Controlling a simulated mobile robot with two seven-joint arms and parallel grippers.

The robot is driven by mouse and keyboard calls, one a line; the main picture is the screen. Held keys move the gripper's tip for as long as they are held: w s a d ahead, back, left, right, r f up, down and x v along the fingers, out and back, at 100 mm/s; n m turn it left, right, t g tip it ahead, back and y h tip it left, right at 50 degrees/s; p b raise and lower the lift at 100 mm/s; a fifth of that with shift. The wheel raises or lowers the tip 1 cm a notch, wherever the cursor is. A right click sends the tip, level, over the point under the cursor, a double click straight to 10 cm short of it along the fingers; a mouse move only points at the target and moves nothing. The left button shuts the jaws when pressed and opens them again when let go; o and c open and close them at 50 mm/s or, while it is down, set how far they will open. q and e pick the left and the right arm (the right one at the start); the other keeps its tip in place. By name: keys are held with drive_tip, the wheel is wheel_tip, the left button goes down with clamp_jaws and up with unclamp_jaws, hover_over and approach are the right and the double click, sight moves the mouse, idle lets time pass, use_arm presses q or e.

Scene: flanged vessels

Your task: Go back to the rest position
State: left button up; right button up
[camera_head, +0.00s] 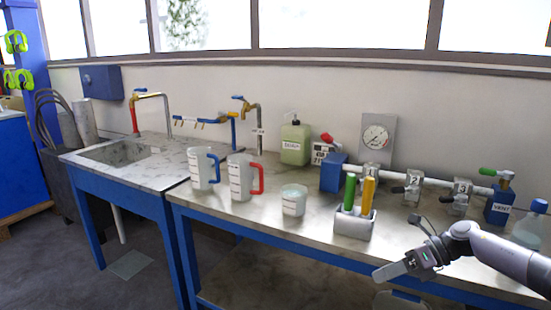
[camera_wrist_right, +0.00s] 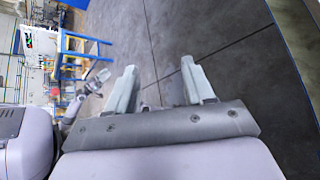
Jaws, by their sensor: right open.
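My right gripper (camera_head: 392,271) comes in from the right in the head view, near the bench's front edge. It points left and holds nothing. In the right wrist view its two fingers (camera_wrist_right: 160,85) stand apart with a bare gap between them, over grey floor. My left gripper does not show in the head view.
The bench (camera_head: 300,232) carries two measuring jugs (camera_head: 243,177), a beaker (camera_head: 293,200), a holder (camera_head: 352,223) with green and yellow handles, and a valve pipe (camera_head: 413,187). A bottle (camera_head: 529,226) stands near my right arm. A sink (camera_head: 120,152) is at left.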

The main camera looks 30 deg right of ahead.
drive_tip(key=a+f+m+t+h, duration=0.1)
drive_tip(key=a+f+m+t, duration=0.4)
drive_tip(key=a+m, duration=0.4)
drive_tip(key=a+f+m+t+h, duration=0.1)
drive_tip(key=a+f+m+t, duration=0.2)
drive_tip(key=a+f+m, duration=0.45)
drive_tip(key=s+a+f+m+g+h, duration=0.2)
drive_tip(key=s+a+m, duration=0.3)
drive_tip(key=m, duration=0.5)
drive_tip(key=s+a+f+m+g+h, duration=0.1)
drive_tip(key=s+a+f+m+h, duration=0.3)
drive_tip(key=m, duration=0.5)
drive_tip(key=s+a, duration=0.2)
drive_tip(key=s, duration=0.1)
drive_tip(key=shift+s+a+f+m+g, duration=0.3)
drive_tip(key=shift+s+f+m+g, duration=0.05)
drive_tip(key=shift+f+g, duration=0.05)
drive_tip(key=shift+c, duration=0.9)
drive_tip(key=shift+d, duration=0.1)
